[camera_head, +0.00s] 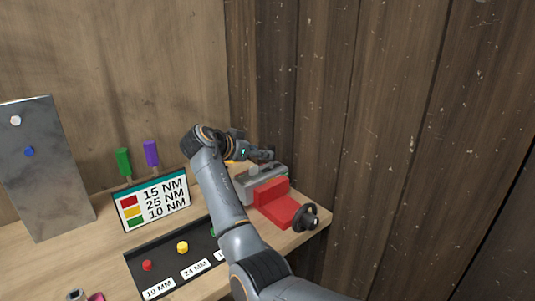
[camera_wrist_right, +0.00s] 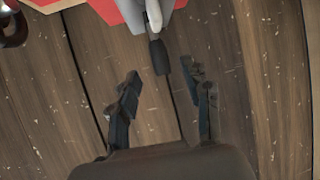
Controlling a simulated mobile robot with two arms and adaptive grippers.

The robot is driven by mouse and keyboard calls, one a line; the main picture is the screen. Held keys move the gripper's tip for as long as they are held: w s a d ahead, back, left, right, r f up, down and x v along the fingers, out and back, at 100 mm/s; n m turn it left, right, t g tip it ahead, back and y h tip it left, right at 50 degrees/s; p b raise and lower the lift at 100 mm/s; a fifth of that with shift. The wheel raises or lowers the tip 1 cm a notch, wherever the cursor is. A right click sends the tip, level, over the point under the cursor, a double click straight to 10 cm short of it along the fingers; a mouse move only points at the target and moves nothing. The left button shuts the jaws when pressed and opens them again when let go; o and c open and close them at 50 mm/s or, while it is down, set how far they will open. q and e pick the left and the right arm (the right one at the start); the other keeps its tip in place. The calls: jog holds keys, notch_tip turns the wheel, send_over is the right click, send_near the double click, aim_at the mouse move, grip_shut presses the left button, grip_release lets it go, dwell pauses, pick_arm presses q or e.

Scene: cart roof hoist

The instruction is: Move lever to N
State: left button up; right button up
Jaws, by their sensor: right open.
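The lever (camera_wrist_right: 160,58) shows in the right wrist view as a black handle on a light grey stem. It comes from the grey part of a red and grey device. My right gripper (camera_wrist_right: 165,92) is open, with one finger on each side of the lever's line. The lever's black end lies just beyond the fingertips, nearer the left-right middle, and nothing is held. In the head view my right gripper (camera_head: 262,154) is at the back of the device (camera_head: 264,186), and the lever is hard to make out. No N mark is readable. My left gripper is not in view.
A red vise-like block (camera_head: 274,202) with a black round knob (camera_head: 306,217) sits at the table's right corner. A torque sign (camera_head: 152,202), a black tray (camera_head: 165,258) with labelled pieces and a grey metal plate (camera_head: 45,170) stand left. Wooden walls are close behind.

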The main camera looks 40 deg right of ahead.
jog(key=v, duration=0.5)
jog(key=shift+r, duration=0.1)
dwell(0.3)
